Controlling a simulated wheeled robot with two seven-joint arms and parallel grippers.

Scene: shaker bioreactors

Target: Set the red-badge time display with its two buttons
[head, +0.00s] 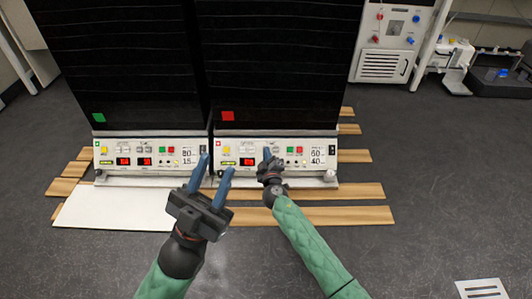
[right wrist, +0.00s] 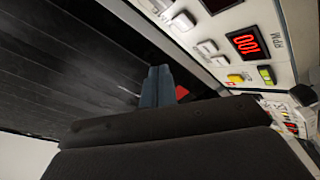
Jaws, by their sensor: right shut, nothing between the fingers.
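In the head view the red-badge unit is the right one, with a red square badge (head: 227,116) on its dark front and a white control panel (head: 302,162) below. One red display (head: 247,162) shows there; the area right of it is hidden by my right gripper (head: 267,153). That gripper is shut and empty, its fingertips in front of the panel; contact cannot be told. In the right wrist view its blue fingers (right wrist: 155,86) are together, beside the panel with white buttons (right wrist: 207,47) and a display (right wrist: 245,42) reading 100, labelled RPM. My left gripper (head: 215,168) is open and empty.
The green-badge unit (head: 98,117) stands directly left, with its own panel and displays (head: 123,161). A white board (head: 110,212) and wooden slats (head: 330,215) lie on the floor in front. Cards on the panels show 60 over 40 at right and 80 over 15 at left.

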